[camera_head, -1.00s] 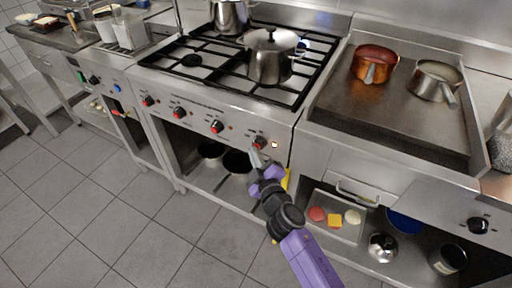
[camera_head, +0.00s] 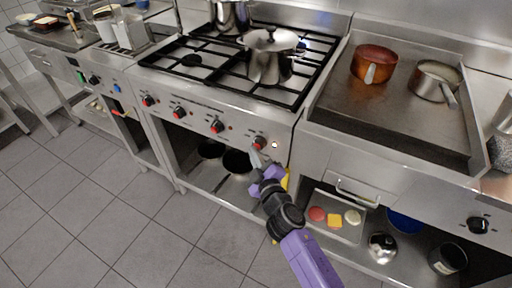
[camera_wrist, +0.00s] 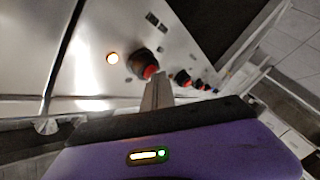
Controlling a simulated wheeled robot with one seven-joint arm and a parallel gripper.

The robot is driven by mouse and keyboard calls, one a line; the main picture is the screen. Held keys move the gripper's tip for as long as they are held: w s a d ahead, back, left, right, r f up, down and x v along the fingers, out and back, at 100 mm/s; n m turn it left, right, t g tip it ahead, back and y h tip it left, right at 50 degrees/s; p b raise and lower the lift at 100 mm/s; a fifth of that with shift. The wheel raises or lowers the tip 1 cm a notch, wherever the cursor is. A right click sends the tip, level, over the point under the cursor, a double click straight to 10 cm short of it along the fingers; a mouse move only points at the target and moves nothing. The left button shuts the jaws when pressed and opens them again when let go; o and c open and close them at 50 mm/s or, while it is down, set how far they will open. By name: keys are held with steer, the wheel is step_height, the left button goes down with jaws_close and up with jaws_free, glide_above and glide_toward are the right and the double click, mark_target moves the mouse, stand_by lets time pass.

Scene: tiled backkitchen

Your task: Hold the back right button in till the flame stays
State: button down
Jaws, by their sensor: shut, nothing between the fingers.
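The gas stove (camera_head: 225,110) has a row of black knobs with red parts along its front. My gripper (camera_head: 256,153) is shut and empty, with its tips at the red part of the rightmost knob (camera_head: 259,142). In the wrist view, the gripper tips (camera_wrist: 156,84) meet or nearly meet the red button (camera_wrist: 150,72) under that black knob; I cannot tell how far it is pressed. An amber lamp (camera_head: 275,145) glows beside the knob. A small bluish glow (camera_head: 302,44) shows at the back right burner, partly behind a pot.
A lidded pot (camera_head: 269,65) stands on the front right of the hob and another pot (camera_head: 230,15) at the back. A griddle (camera_head: 390,115) on the right holds a copper pan (camera_head: 374,58) and a steel pan (camera_head: 428,82). A drawer handle (camera_head: 357,195) sticks out right of my arm.

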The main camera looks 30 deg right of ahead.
steer(key=shift+a, duration=0.1)
steer(key=shift+s+a+b, duration=0.4)
steer(key=shift+s+a, duration=0.05)
steer(key=shift+a, duration=0.1)
steer(key=s+a+b, duration=0.1)
steer(key=a, duration=0.1)
steer(key=s+a+b, duration=0.1)
steer(key=s+a, duration=0.1)
steer(key=shift+b, duration=0.4)
steer(key=shift+a, duration=0.1)
stand_by(0.5)
